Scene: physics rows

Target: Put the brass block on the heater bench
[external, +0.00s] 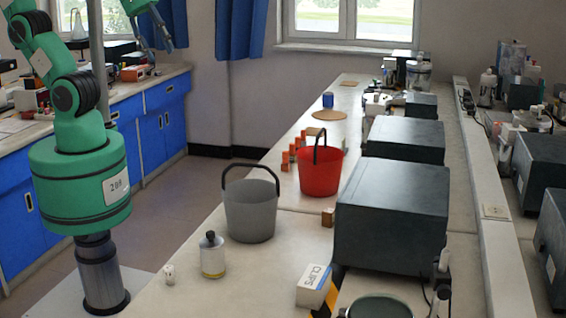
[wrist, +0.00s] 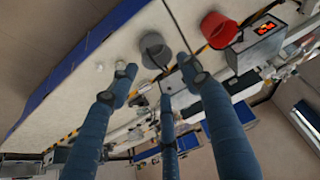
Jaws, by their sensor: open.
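My gripper (external: 158,38) is at the top left of the external view, raised and well away from the long pale bench (external: 200,295). Its fingers are spread open and empty, as the wrist view also shows (wrist: 160,85). A small brown-gold cube (external: 328,217) sits on the bench against the near dark box; it may be the brass block. A tan block (external: 316,131) shows behind the red bucket. I cannot tell which surface is the heater bench. A dark box with a lit red display (wrist: 264,28) is in the wrist view.
A grey bucket (external: 251,212), a red bucket (external: 319,172), a bottle (external: 212,257) and a clips box (external: 315,287) stand on the bench. Several orange blocks (external: 285,160) line up beside the red bucket. Large dark boxes (external: 392,215) fill the right side. The front left is mostly clear.

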